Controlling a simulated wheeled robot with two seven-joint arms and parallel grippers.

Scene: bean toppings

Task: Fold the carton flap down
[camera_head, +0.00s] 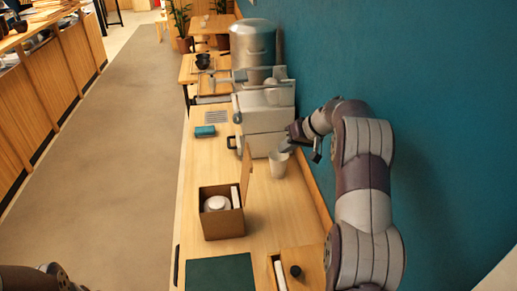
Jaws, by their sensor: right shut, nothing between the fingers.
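The brown carton (222,226) stands open on the wooden counter, with a round white item (216,203) inside. Its flap (246,174) stands upright along the carton's right side. My right gripper (303,144) is shut and empty, to the right of the flap and farther back. It is apart from the carton, near the machine and above a pale cup (279,164). My left gripper is out of view; only a dark part of my left arm shows at the bottom left.
A grey machine (264,110) stands behind the carton. A dark green mat (220,273) lies in front, beside a wooden box (302,266) with a black knob. A teal item (205,131) lies farther back. The blue wall borders the counter's right side.

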